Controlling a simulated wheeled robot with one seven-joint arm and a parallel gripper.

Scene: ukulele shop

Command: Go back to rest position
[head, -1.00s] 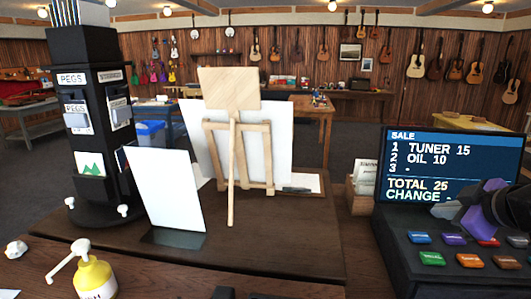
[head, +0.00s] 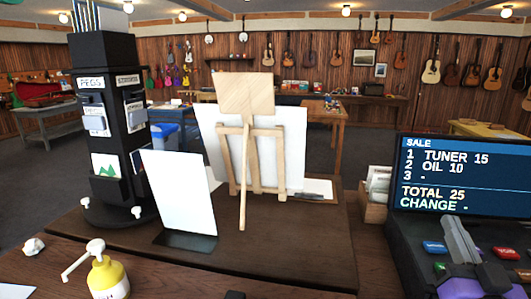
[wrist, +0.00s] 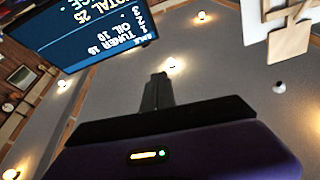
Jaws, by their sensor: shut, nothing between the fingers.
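My gripper (head: 459,240) is at the lower right of the head view, in front of the cash register. Its grey fingers point up and are shut with nothing between them; its purple body is cut off by the bottom edge. In the wrist view the shut fingers (wrist: 157,92) point up toward the ceiling lights. The register's screen (head: 463,175) stands just behind the gripper and reads a sale with total 25. Some coloured register keys (head: 507,253) show beside the fingers; others are hidden by the gripper.
A wooden easel (head: 246,150), a white card (head: 180,195) and a black display stand (head: 112,120) occupy the dark counter (head: 260,255). A yellow pump bottle (head: 107,278) is at the front left. A card box (head: 373,205) stands left of the register.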

